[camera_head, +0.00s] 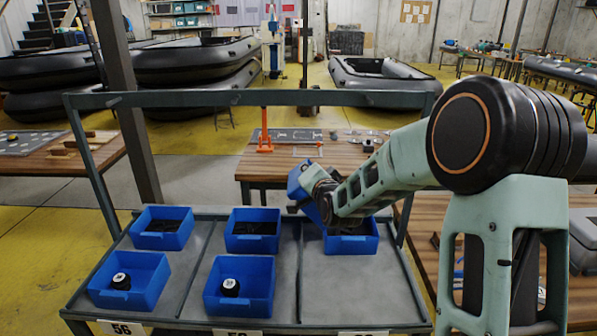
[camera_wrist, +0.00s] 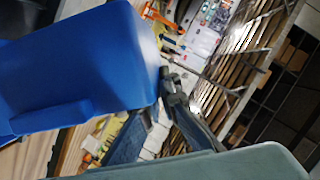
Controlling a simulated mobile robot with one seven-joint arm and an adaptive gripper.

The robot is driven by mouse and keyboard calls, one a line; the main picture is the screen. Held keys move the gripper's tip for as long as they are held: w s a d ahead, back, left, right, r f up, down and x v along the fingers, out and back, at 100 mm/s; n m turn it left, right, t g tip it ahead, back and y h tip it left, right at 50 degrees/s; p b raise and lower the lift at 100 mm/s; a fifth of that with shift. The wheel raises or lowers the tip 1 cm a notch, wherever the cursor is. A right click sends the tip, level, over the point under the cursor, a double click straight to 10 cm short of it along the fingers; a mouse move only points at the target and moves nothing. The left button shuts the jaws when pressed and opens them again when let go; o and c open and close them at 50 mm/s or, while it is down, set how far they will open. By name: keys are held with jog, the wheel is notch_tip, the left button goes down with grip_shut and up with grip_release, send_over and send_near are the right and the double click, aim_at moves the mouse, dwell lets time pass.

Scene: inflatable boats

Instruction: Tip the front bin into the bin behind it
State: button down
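A blue bin (camera_head: 297,181) is in the air above the right column of the rack, steeply tilted and partly hidden by my gripper. My gripper (camera_head: 312,200) is shut on this bin. In the wrist view the bin (camera_wrist: 80,70) fills the upper left, with a dark gripper finger (camera_wrist: 174,92) at its edge. The inside of the held bin is not visible. Below it, the back right bin (camera_head: 352,245) stands upright on the rack, its top partly covered by my arm and the held bin. Dark contents show in it. The front right place on the rack is bare.
Other blue bins stand in the left and middle columns: back left (camera_head: 162,229), back middle (camera_head: 252,231), front left (camera_head: 130,281), front middle (camera_head: 240,288). The rack's frame (camera_head: 250,98) rises behind them. A wooden table (camera_head: 262,166) stands beyond.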

jog(key=d+r+m+t+y+p, duration=0.2)
jog(key=d+m+t+p, duration=0.1)
jog(key=d+m, duration=0.8)
jog(key=d+p, duration=0.1)
jog(key=d, duration=0.3)
jog(key=shift+w+d, duration=0.15)
jog(key=shift+d, duration=0.2)
dwell(0.9)
notch_tip(320, 180, up, 5)
jog(key=p, duration=0.3)
jog(key=shift+p, duration=0.4)
jog(key=shift+a, duration=0.1)
